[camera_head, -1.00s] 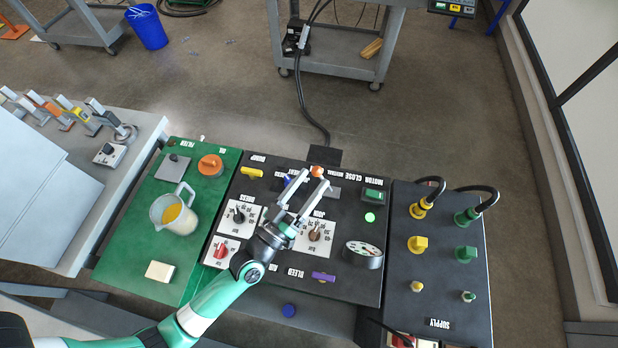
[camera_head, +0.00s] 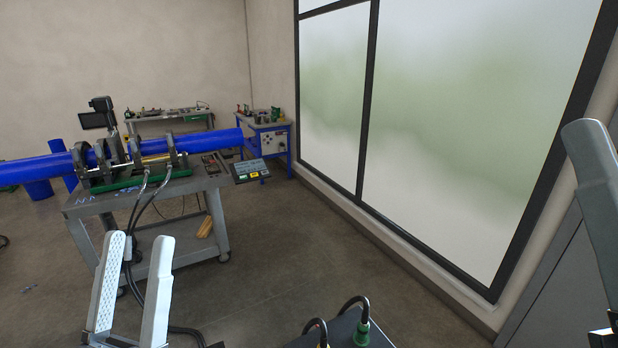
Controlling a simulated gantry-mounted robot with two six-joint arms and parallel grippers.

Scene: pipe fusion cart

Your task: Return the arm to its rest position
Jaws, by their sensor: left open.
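My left gripper (camera_head: 139,240) is at the lower left of the head view, pointing up, with its two pale fingers apart and nothing between them. It appears in front of the grey pipe fusion cart (camera_head: 150,222) and its black hoses. A large grey finger, apparently of my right gripper (camera_head: 596,175), shows at the right edge. The rest of that gripper is cut off, so its opening cannot be told.
The cart carries a blue pipe (camera_head: 212,143) in clamps and a control box (camera_head: 250,171). A blue workbench (camera_head: 268,138) stands behind. The black supply panel (camera_head: 345,330) with hoses shows at the bottom. Windows (camera_head: 450,130) line the right. The floor between is clear.

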